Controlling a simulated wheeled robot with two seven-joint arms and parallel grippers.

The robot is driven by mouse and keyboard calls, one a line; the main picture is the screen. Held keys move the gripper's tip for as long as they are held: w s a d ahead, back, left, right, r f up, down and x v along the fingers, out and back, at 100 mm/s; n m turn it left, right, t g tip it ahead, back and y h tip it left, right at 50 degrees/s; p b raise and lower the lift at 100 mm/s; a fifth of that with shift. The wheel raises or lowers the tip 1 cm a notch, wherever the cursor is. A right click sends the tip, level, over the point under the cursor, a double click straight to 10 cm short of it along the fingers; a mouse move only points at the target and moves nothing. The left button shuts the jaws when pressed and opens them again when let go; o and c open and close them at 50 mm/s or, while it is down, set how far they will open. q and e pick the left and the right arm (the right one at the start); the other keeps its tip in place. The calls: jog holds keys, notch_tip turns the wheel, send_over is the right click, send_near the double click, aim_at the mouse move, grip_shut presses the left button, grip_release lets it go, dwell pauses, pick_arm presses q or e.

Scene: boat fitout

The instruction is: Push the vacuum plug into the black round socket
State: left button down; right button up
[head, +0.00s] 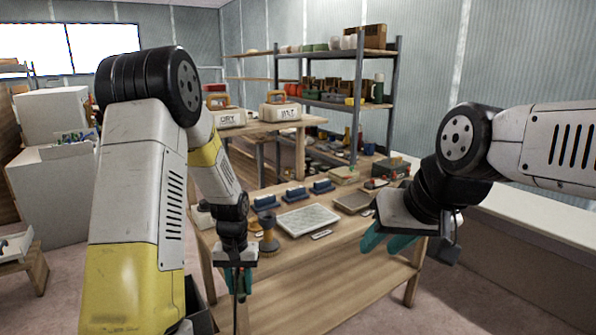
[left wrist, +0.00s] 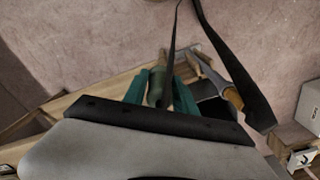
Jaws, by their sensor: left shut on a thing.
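My left gripper (head: 238,281) is in front of the near left end of the wooden bench. In the left wrist view its teal fingers (left wrist: 160,92) are closed around a dark grey-green piece, which looks like the vacuum plug (left wrist: 157,86). A thin black cord (left wrist: 174,35) shows by the plug, and a dark strand hangs below the fingers in the head view. My right gripper (head: 386,236) is at the right, in front of the bench edge, with its teal fingers apart and nothing seen between them. I cannot make out a black round socket in either view.
The wooden bench (head: 310,275) carries a pale flat tray (head: 308,219), several blue blocks (head: 295,194) and a dark brown upright piece (head: 268,236). A second table (head: 262,127) with labelled boxes and a loaded shelf (head: 345,103) stand behind. White boxes (head: 55,195) stand at the left.

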pick_arm(q)
jog(key=shift+w+d, duration=0.2)
jog(key=shift+d, duration=0.05)
pick_arm(e)
jog(key=shift+o, duration=1.5)
jog(key=shift+a+f, duration=0.1)
jog(key=w+a+f+m+g+y, duration=0.2)
jog(key=a+m+y, duration=0.2)
jog(key=a+m, duration=0.2)
jog(key=w+a+f+m+g+y, duration=0.1)
jog(key=w+a+f+m+y, duration=0.15)
jog(key=a+m, duration=0.35)
jog(key=w+d+f+m+t+y, duration=0.1)
jog(key=w+f+m+t, duration=0.15)
jog(key=w+m, duration=0.4)
jog(key=w+d+f+m+t+y, duration=0.1)
jog(key=w+f+m+t, duration=0.15)
jog(key=w+m, duration=0.45)
pick_arm(q)
jog(key=w+d+r+m, duration=0.4)
jog(key=d+r+m, duration=0.4)
jog(key=d+r, duration=0.3)
jog(key=shift+w+r, duration=0.15)
jog(key=shift+w, duration=0.05)
pick_arm(e)
jog(key=x, duration=1.1)
jog(key=shift+s+a+m, duration=0.3)
jog(key=shift+s+m, duration=0.05)
